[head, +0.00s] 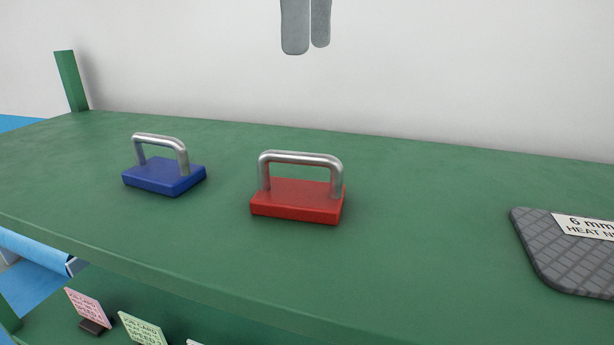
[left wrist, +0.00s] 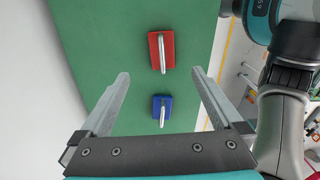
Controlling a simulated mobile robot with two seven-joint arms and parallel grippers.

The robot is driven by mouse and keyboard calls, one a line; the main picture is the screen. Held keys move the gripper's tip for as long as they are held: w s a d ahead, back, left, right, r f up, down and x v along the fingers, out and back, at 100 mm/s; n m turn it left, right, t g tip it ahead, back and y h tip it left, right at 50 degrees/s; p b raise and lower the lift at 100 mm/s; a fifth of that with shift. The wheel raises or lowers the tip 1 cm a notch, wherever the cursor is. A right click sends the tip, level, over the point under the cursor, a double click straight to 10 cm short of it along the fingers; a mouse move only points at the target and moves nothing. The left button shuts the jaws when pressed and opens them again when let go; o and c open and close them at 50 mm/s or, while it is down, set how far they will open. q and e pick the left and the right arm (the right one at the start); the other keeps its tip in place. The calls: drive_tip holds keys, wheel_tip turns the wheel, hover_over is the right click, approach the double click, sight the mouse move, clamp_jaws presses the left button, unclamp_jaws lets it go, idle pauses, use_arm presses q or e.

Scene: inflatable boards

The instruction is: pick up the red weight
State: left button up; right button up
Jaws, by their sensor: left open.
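The red weight (head: 297,209) is a flat red block with a silver arched handle. It lies upright on the green shelf (head: 420,240), near the middle of the head view. My left gripper (head: 308,48) is open and empty, with its grey fingers pointing down well above the shelf at the top of the head view. In the left wrist view the red weight (left wrist: 154,48) appears beyond the open fingertips (left wrist: 160,73), its handle running along the picture's vertical. Nothing touches it. My right gripper is not in view.
A blue weight (head: 163,177) with a similar handle stands left of the red one. A grey textured mat (head: 560,250) with a label lies at the right. A green post (head: 71,80) rises at the back left. The shelf between red weight and mat is clear.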

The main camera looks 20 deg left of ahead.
sight(298, 163)
use_arm(q)
drive_tip(key=f+b, duration=0.1)
drive_tip(key=f, duration=0.2)
drive_tip(key=shift+s+b, duration=0.2)
drive_tip(key=shift+b, duration=0.15)
wheel_tip(298, 163, down, 5)
drive_tip(key=b, duration=0.2)
drive_tip(key=shift+w+b, duration=0.1)
drive_tip(key=shift+b, duration=0.3)
drive_tip(key=shift+a+f, duration=0.1)
drive_tip(key=shift+f, duration=0.55)
drive_tip(key=f, duration=0.3)
drive_tip(key=shift+a+f, duration=0.3)
drive_tip(key=shift+a, duration=0.1)
drive_tip(key=shift+f+b, duration=0.3)
drive_tip(key=shift+f, duration=0.4)
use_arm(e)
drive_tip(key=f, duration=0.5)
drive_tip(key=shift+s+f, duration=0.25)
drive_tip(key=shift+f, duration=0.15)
use_arm(q)
clamp_jaws()
